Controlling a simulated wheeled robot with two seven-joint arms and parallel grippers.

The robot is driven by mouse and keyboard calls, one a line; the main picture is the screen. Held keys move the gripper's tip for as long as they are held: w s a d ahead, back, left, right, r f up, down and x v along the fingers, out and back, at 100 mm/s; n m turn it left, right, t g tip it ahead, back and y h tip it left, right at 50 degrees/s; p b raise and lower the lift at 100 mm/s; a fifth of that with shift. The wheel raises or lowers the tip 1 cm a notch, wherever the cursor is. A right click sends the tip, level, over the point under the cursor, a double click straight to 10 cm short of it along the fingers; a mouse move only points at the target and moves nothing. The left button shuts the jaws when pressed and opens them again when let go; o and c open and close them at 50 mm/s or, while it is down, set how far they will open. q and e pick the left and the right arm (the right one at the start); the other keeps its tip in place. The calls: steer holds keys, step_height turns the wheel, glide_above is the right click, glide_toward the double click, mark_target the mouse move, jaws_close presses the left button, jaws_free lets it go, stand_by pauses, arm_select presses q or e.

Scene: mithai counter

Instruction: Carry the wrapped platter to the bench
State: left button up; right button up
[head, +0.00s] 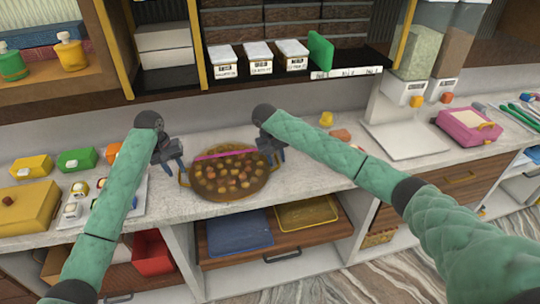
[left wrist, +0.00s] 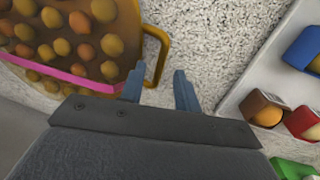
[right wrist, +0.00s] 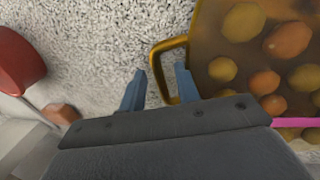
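The wrapped platter (head: 228,183) is a round brown tray with golden handles, heaped with round sweets and crossed by a pink band. It sits on the pale speckled counter (head: 310,182). I cannot tell which surface is the bench.
A white tray (head: 139,204) with small boxed sweets lies left of the platter, with a yellow box (head: 28,208) beyond it. A scale (head: 405,140) and a pink box (head: 468,127) stand at right.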

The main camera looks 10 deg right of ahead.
steer(key=shift+r, duration=0.15)
arm_select(q)
steer(key=shift+a+r, duration=0.2)
steer(key=shift+r, duration=0.9)
steer(key=shift+a+r, duration=0.2)
steer(key=shift+r, duration=0.9)
arm_select(e)
steer(key=v, duration=0.7)
arm_select(q)
steer(key=shift+o, duration=0.2)
arm_select(e)
steer(key=shift+r, duration=0.1)
arm_select(q)
steer(key=o, duration=0.8)
steer(key=shift+r, duration=0.1)
